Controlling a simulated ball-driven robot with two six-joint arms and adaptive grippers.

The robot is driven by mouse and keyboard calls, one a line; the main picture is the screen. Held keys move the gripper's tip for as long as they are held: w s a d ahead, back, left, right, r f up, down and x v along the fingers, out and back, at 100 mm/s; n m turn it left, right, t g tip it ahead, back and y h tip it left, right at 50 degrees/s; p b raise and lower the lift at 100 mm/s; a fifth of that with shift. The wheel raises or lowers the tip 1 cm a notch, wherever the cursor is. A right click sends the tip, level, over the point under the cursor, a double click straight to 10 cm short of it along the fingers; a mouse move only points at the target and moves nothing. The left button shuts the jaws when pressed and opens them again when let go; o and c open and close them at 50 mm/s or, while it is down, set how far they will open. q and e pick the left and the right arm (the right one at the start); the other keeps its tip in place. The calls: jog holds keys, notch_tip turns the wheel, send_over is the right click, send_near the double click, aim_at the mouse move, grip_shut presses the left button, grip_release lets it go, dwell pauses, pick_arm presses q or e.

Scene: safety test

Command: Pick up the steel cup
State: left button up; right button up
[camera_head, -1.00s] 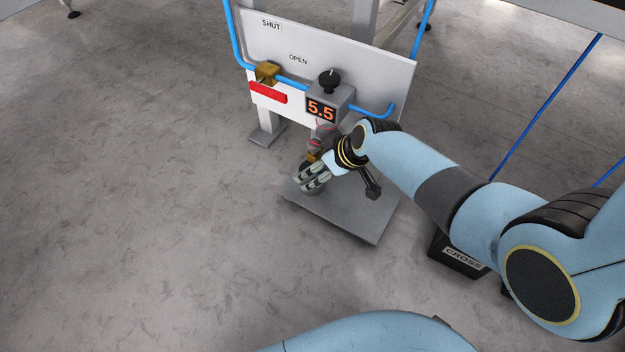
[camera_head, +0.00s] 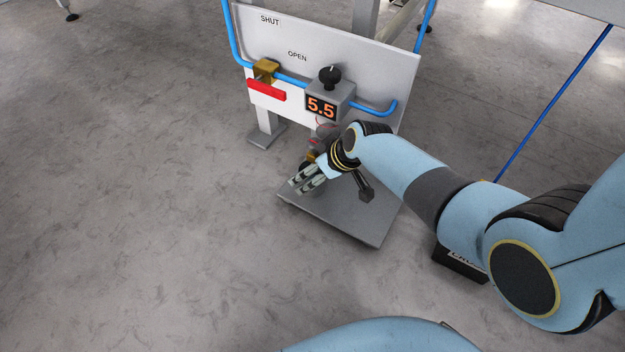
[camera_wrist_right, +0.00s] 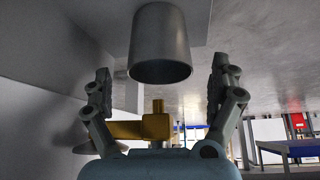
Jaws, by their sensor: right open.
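The steel cup (camera_wrist_right: 160,45) is a plain grey cylinder at the top middle of the right wrist view. My right gripper (camera_wrist_right: 160,77) is open, with one finger on each side of the cup and a visible gap on both sides. In the head view my right gripper (camera_head: 302,185) is low over the grey plate (camera_head: 350,220), below the panel. There the fingers hide most or all of the cup. My left gripper is not in view.
A white panel (camera_head: 345,60) stands behind, with blue pipe, a red handle (camera_head: 266,90) and a box with a 5.5 display (camera_head: 321,107). A brass fitting (camera_wrist_right: 155,124) is close to the gripper. A black box (camera_head: 458,262) stands right of the plate. The floor at left is clear.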

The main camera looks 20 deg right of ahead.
jog(key=c, duration=1.8)
jog(key=shift+o, duration=0.2)
jog(key=shift+r, duration=0.1)
